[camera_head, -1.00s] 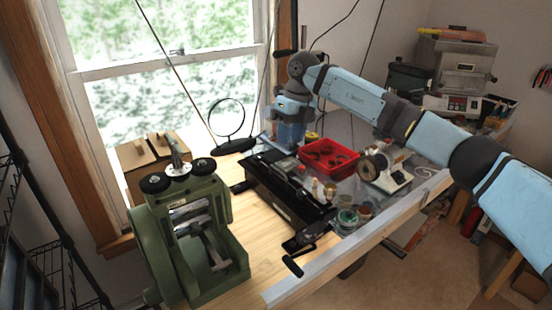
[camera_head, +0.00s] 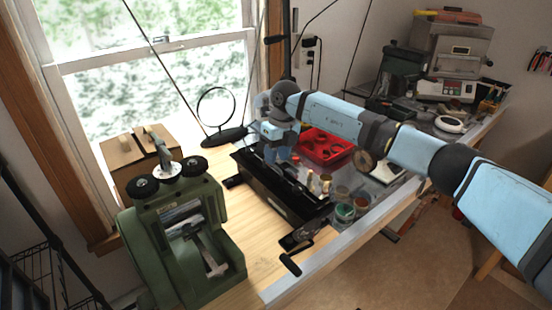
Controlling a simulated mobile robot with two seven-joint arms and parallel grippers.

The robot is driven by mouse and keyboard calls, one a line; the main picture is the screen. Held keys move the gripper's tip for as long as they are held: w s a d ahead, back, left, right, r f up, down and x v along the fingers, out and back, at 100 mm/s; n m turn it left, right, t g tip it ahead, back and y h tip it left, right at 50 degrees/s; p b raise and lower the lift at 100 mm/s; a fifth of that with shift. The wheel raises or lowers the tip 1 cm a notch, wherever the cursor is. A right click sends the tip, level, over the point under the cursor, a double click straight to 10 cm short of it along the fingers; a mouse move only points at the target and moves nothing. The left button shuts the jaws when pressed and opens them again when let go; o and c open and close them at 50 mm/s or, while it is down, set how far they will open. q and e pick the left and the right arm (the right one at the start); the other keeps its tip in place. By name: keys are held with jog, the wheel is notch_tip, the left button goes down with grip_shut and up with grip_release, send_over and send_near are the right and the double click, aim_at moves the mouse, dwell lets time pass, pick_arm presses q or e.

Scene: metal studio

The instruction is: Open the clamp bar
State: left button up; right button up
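A long black bench machine (camera_head: 285,196) lies across the wooden bench, with a small crank handle (camera_head: 291,264) at its near end. I cannot make out the clamp bar as a separate part; the top of the machine's far half is partly hidden by my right arm. My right gripper (camera_head: 279,153) points down at the far part of this machine, in front of the red tray. Its fingers are small and dark against the machine, so opening and contact are unclear. My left gripper is out of view.
A green rolling mill (camera_head: 180,235) stands at the left of the bench. A red tray (camera_head: 325,148) and several small jars (camera_head: 345,211) sit right of the black machine. A round magnifier on a stand (camera_head: 216,112) is behind. Bare wood lies between mill and machine.

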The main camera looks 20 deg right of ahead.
jog(key=shift+s+a+f, duration=0.1)
jog(key=shift+a+f, duration=0.1)
jog(key=shift+f, duration=0.75)
grip_shut()
